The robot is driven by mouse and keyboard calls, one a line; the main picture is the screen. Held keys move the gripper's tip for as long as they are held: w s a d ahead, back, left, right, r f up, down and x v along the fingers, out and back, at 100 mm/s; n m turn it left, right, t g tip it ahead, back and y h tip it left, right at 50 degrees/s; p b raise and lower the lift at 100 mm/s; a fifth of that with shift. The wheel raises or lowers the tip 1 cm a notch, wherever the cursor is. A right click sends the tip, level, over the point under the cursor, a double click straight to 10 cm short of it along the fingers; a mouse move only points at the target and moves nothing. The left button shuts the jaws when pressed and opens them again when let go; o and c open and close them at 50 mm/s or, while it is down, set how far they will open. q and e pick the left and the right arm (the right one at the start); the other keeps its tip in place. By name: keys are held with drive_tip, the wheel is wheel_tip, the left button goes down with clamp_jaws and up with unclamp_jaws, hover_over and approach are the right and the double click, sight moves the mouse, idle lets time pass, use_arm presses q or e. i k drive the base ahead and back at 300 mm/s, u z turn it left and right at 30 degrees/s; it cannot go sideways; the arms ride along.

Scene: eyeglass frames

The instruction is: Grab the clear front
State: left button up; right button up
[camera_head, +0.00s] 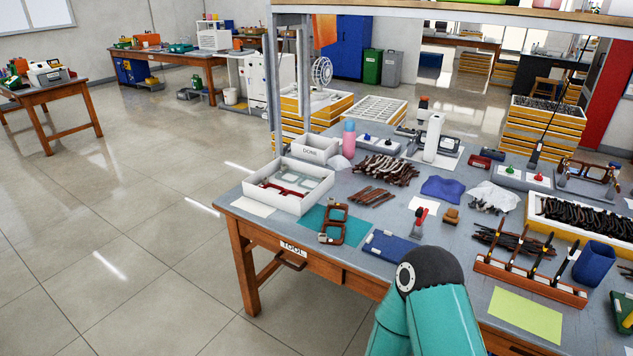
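A clear, pale grey-green eyeglass front (309,174) lies in the white open tray (322,196) at the left end of the workbench. A dark red front (287,189) lies beside it, nearer the tray's front wall. Some of the pale outlines overlap, so I cannot tell whether there is more than one clear front. A teal arm of mine with a dark round joint rises at the bottom centre, in front of the bench. Neither of my grippers shows in this view.
A brown frame (346,228) is on a teal mat (315,217) right of the tray. A white DONE box (312,151) stands behind the tray. Dark temple pieces (385,168), a blue cloth (442,188) and a tool rack (530,282) crowd the bench. Floor left of it is clear.

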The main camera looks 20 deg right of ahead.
sight(284, 171)
drive_tip(key=z, duration=0.25)
drive_tip(key=i, duration=1)
